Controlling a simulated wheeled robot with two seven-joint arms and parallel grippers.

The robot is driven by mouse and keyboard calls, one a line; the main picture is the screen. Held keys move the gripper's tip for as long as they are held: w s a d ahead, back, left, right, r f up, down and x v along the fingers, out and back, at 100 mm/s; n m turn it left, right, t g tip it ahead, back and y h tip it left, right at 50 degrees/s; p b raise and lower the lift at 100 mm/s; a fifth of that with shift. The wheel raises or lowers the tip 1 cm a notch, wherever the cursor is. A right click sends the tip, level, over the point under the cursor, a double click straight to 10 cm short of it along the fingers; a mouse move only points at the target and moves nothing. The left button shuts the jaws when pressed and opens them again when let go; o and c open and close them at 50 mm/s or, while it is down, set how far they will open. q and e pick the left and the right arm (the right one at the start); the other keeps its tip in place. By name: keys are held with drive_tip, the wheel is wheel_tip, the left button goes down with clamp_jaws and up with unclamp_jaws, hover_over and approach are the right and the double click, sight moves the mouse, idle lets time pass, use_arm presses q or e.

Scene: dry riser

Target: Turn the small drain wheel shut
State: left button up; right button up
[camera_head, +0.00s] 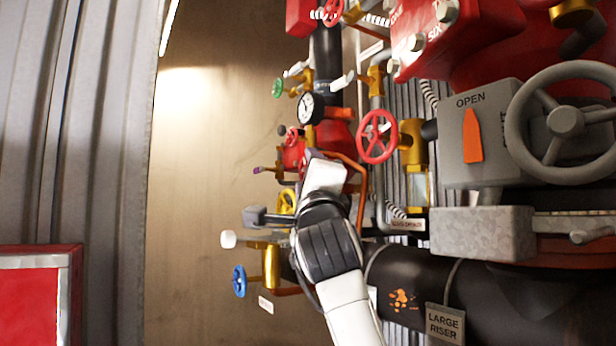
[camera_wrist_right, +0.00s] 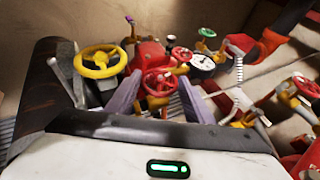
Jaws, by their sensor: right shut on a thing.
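My right gripper (camera_head: 322,165) reaches up and forward into the cluster of valves. In the right wrist view its two grey fingers (camera_wrist_right: 158,100) are on either side of a small red wheel (camera_wrist_right: 160,82) and are shut on it. In the head view the hand hides that wheel. My left gripper is not in view.
A yellow wheel (camera_wrist_right: 100,62) is close left of the fingers; it also shows in the head view (camera_head: 287,200). A pressure gauge (camera_head: 311,107), a larger red wheel (camera_head: 377,137) and a blue wheel (camera_head: 239,281) surround the hand. A grey handwheel (camera_head: 565,122) is right.

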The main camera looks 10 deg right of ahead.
drive_tip(key=o, duration=1)
drive_tip(key=shift+o, duration=0.2)
drive_tip(key=shift+s+f, duration=0.1)
drive_tip(key=b+v, duration=0.3)
drive_tip(key=v, duration=0.7)
drive_tip(key=shift+s, duration=0.1)
